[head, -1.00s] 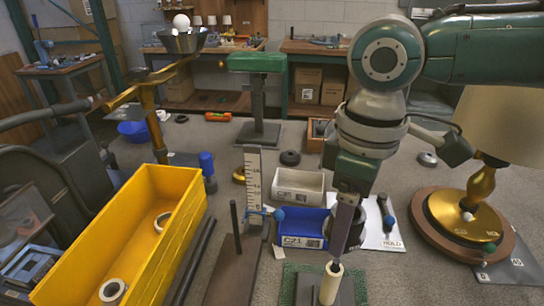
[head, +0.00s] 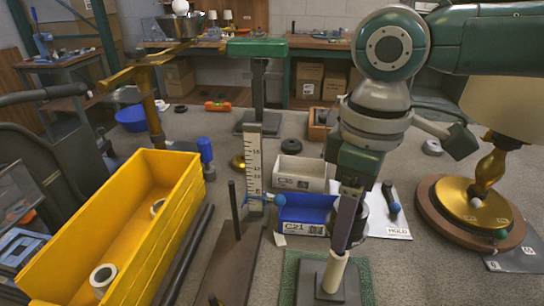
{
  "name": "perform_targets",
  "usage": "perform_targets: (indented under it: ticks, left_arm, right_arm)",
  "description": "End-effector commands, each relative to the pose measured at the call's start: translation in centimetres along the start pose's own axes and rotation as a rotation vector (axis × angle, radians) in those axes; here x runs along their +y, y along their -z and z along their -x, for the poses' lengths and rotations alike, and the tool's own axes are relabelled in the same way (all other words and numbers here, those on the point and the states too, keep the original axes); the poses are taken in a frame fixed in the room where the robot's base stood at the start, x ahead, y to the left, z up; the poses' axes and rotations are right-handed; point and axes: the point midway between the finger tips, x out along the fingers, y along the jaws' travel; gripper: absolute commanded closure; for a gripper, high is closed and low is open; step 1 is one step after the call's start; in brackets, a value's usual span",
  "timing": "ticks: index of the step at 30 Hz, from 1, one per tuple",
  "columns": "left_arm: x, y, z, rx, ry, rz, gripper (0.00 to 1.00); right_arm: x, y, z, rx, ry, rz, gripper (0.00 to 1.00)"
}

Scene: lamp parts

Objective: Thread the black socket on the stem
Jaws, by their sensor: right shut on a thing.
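A cream tubular stem (head: 335,272) stands upright on a dark grey base plate (head: 312,284) on a green mat (head: 290,268), low in the head view. My right gripper (head: 342,243) points down from above, its long fingers closed at the top of the stem. It is shut on a small dark piece, which I take to be the black socket; the fingers hide nearly all of it. I cannot tell whether it touches the stem or is threaded on it. My left gripper is not in view.
A blue bin (head: 303,212) and a white bin (head: 300,171) lie behind the stem. A yellow crate (head: 145,225) fills the left. A brass lamp (head: 480,195) stands at right. An upright ruler (head: 253,165) and a thin rod (head: 235,208) stand left of the mat.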

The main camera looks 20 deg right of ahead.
Motion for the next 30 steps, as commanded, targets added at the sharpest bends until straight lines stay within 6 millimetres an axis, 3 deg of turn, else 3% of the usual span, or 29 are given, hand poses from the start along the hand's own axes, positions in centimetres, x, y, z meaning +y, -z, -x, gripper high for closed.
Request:
perform_targets:
  ticks: [30]
  left_arm:
    - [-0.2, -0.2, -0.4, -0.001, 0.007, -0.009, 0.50]
  right_arm:
    - [0.0, 0.0, -1.4, 0.001, 0.001, 0.000, 0.85]
